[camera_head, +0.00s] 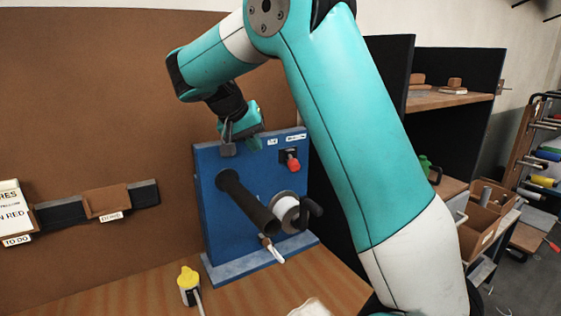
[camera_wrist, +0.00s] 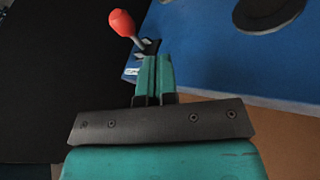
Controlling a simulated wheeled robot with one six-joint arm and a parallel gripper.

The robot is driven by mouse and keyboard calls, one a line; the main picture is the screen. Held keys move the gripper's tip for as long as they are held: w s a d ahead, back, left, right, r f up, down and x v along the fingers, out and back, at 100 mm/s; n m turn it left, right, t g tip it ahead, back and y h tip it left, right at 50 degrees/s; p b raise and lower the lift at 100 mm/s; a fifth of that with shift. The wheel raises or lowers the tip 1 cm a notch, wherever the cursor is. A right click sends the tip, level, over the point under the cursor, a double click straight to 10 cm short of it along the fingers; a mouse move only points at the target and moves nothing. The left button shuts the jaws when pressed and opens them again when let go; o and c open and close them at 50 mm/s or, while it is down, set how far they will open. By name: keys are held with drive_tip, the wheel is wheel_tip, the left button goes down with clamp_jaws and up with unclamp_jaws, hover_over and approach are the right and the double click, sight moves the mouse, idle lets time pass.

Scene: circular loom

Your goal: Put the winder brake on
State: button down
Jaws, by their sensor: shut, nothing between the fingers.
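The winder (camera_head: 215,185) is an upright blue panel on a grey-blue foot, standing on the wooden bench. Its lever with a red knob (camera_head: 293,164) sits on a dark mount near the panel's upper right, below small white labels. In the wrist view the red knob (camera_wrist: 122,22) is on a thin pale stem, just beyond and left of my fingertips. My gripper (camera_wrist: 154,60) is shut and empty, with its teal fingers together. In the head view my gripper (camera_head: 242,125) is at the panel's top edge, left of the lever. Contact with the panel cannot be told.
A dark tube (camera_head: 245,200) and a white reel (camera_head: 288,210) with a black handle project from the panel. A yellow-topped object (camera_head: 188,283) stands on the bench in front. A black partition (camera_head: 390,75) and shelves are on the right. Bare bench lies left of the winder.

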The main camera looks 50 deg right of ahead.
sight(293, 162)
drive_tip(key=s+d+f+p, duration=0.2)
drive_tip(key=d+f, duration=0.3)
drive_tip(key=d, duration=0.1)
drive_tip(key=shift+s+d+f, duration=0.2)
drive_tip(key=shift+s+f, duration=0.05)
drive_tip(key=shift+f, duration=0.15)
